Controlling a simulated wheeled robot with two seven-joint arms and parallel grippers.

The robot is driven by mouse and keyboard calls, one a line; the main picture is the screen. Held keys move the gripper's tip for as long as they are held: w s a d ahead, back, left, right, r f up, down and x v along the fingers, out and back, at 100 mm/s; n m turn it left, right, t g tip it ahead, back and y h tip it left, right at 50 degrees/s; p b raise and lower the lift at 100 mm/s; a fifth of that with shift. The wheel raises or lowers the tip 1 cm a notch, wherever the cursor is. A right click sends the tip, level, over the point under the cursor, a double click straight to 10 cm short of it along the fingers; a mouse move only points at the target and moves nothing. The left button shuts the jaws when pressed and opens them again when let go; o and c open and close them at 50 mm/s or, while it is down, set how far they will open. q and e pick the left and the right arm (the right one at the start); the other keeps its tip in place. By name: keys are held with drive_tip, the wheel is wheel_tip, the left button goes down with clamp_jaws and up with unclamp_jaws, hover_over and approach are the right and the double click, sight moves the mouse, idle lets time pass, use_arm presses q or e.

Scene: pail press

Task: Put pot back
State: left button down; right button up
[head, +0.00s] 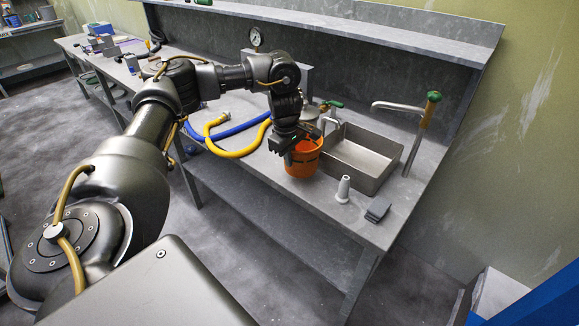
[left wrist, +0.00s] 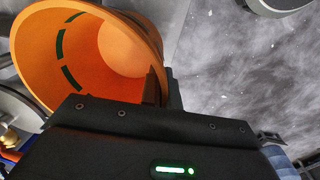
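An orange pail (head: 302,160) with dark marks near its rim is at the bench, in front of the metal sink in the head view. In the left wrist view, the pail (left wrist: 85,55) opens toward the camera, tilted in the picture and looking empty. The gripper fingers (left wrist: 163,92) sit at its rim, one inside and one outside, and appear closed on the wall. Whether the pail touches the bench is unclear. My right gripper is out of view.
A metal sink (head: 372,157) and a green-topped tap (head: 433,97) stand behind and right. Yellow (head: 240,153) and blue (head: 232,131) hoses lie left of the pail.

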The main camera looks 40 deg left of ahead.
sight(290, 174)
use_arm(q)
drive_tip(key=shift+w+a+f+p, duration=0.1)
drive_tip(key=shift+f+p, duration=0.1)
drive_tip(key=shift+f, duration=0.75)
drive_tip(key=shift+w+a+f+p, duration=0.1)
drive_tip(key=shift+f+p, duration=0.05)
drive_tip(key=shift+f, duration=0.75)
drive_tip(key=shift+d, duration=0.1)
drive_tip(key=c, duration=2.1)
unclamp_jaws()
drive_tip(key=shift+f, duration=0.1)
drive_tip(key=o, duration=0.5)
drive_tip(key=shift+c, duration=0.2)
